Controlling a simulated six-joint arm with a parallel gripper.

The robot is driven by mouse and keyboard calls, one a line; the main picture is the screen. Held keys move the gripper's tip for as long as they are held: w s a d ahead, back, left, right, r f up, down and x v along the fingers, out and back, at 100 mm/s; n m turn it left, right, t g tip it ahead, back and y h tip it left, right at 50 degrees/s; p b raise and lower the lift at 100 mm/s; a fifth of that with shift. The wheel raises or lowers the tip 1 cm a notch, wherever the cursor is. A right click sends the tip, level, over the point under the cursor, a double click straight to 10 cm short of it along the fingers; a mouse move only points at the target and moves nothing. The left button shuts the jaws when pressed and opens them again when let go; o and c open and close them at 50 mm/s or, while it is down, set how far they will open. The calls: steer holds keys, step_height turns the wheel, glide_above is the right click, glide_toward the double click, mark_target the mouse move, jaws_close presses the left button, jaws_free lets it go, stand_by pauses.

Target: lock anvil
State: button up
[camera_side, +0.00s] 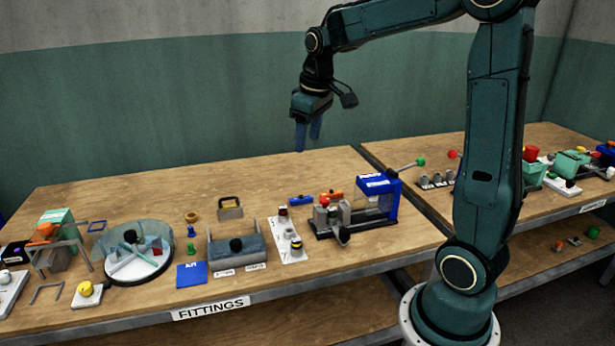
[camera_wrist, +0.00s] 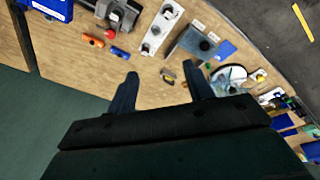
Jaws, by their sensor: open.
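A press (camera_side: 378,196) with a blue frame stands on the right part of the FITTINGS bench, with a green-knobbed lever rising to the right. Its grey blocks (camera_side: 330,216) sit on a dark base at its left end; I cannot tell which piece is the anvil or its lock. In the wrist view the blue frame (camera_wrist: 50,8) is cut off at the top left, and the grey blocks (camera_wrist: 122,12) show beside a red knob (camera_wrist: 108,33). My gripper (camera_side: 308,142) is open and empty, high above the bench behind the press. Its two fingers also show in the wrist view (camera_wrist: 160,76).
An orange handle (camera_wrist: 92,40) and a blue handle (camera_wrist: 120,52) lie behind the press. A white strip with knobs (camera_side: 290,240), a grey tray (camera_side: 237,249) and a round clear-walled dish (camera_side: 133,252) stand to the left. The bench's back strip is mostly clear.

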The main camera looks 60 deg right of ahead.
steer(key=w+d+f+g, duration=0.1)
steer(key=w+d+f, duration=0.3)
steer(key=d+f, duration=0.45)
steer(key=g+y, duration=0.1)
glide_above(324, 199)
step_height(324, 199, down, 6)
steer(key=shift+s+f, duration=0.1)
steer(key=shift+f, duration=0.05)
step_height(324, 199, down, 14)
steer(key=shift+r, duration=0.1)
steer(key=shift+c, duration=0.4)
steer(key=c, duration=0.9)
